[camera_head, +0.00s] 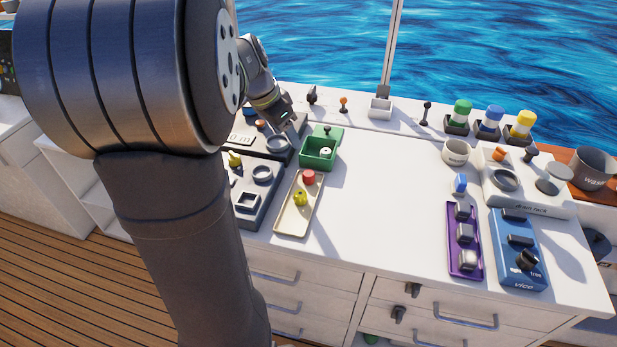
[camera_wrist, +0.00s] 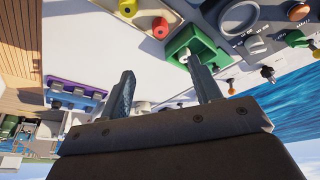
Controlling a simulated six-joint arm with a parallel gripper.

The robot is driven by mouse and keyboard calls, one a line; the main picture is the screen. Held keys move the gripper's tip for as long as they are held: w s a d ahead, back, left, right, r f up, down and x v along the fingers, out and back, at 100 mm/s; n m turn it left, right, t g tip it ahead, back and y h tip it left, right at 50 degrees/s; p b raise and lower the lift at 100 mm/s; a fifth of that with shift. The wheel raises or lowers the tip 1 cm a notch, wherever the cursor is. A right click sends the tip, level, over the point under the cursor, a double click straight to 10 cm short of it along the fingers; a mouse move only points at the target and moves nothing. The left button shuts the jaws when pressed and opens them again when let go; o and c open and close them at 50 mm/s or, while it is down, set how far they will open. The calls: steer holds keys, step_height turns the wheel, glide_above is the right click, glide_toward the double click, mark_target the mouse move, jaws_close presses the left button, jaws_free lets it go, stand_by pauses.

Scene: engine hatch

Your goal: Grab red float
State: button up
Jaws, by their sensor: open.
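The red float (camera_head: 308,177) is a small round red piece at the back end of a cream tray (camera_head: 288,223). It also shows in the wrist view (camera_wrist: 160,28), near the top, beyond my fingertips. A yellow-green float (camera_head: 300,198) sits in the same tray, in front of it. My gripper (camera_head: 291,124) is above the back left of the counter, behind and left of the red float and apart from it. In the wrist view its two fingers (camera_wrist: 160,64) are spread with nothing held between them.
A green box (camera_head: 322,163) holding a white piece stands just behind the tray. A dark panel with raised rings (camera_head: 262,172) lies to the left. A purple rack (camera_head: 463,259) and blue vice block (camera_head: 518,268) stand at the right. The counter's middle is clear.

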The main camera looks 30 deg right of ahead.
glide_above(307, 174)
steer(key=a, duration=0.2)
steer(key=shift+m, duration=0.4)
step_height(307, 174, down, 11)
steer(key=shift+w+a+f, duration=0.1)
steer(key=shift+a+f, duration=0.05)
steer(key=shift+x, duration=2.7)
steer(key=shift+c, duration=0.5)
steer(key=c, duration=1)
